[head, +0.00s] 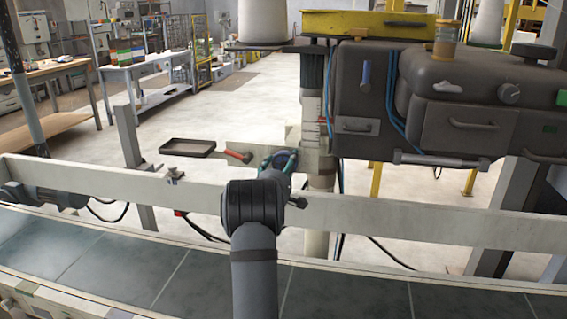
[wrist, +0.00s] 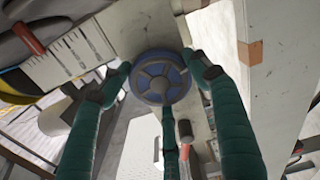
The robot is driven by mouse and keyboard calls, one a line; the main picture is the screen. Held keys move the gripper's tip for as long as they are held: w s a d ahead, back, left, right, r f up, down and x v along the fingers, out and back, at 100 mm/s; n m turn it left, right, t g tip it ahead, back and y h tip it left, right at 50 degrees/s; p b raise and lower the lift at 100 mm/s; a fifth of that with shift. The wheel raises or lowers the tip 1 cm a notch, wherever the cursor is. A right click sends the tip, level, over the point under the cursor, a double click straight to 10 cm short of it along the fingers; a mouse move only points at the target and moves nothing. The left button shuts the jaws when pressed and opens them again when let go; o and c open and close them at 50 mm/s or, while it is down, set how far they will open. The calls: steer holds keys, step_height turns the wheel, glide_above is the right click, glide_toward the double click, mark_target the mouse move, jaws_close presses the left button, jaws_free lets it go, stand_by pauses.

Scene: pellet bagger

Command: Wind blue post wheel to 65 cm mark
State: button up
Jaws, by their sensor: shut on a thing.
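The blue post wheel (wrist: 158,90) is a small spoked handwheel on the pale post, near the middle of the wrist view. My gripper (wrist: 163,75) has green fingers around its rim, left, right and below, and is shut on it. In the head view my gripper (head: 280,160) reaches the post beyond the pale rail and largely hides the wheel. A scale plate (wrist: 82,52) with dark tick marks lies upper left of the wheel in the wrist view, with a red pointer (wrist: 28,38) near its end. Its numbers are too small to read.
A pale rail (head: 420,220) crosses in front of the post. A dark machine body (head: 450,100) with blue hoses stands right of it. A red-handled lever (head: 238,155) and a shallow dark tray (head: 187,147) sit to the left. Open floor lies behind.

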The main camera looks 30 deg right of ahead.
steer(key=shift+n+p, duration=0.7)
steer(key=shift+n, duration=1.4)
steer(key=o, duration=1.1)
steer(key=shift+o, duration=0.2)
steer(key=v, duration=1.2)
steer(key=shift+d, duration=0.1)
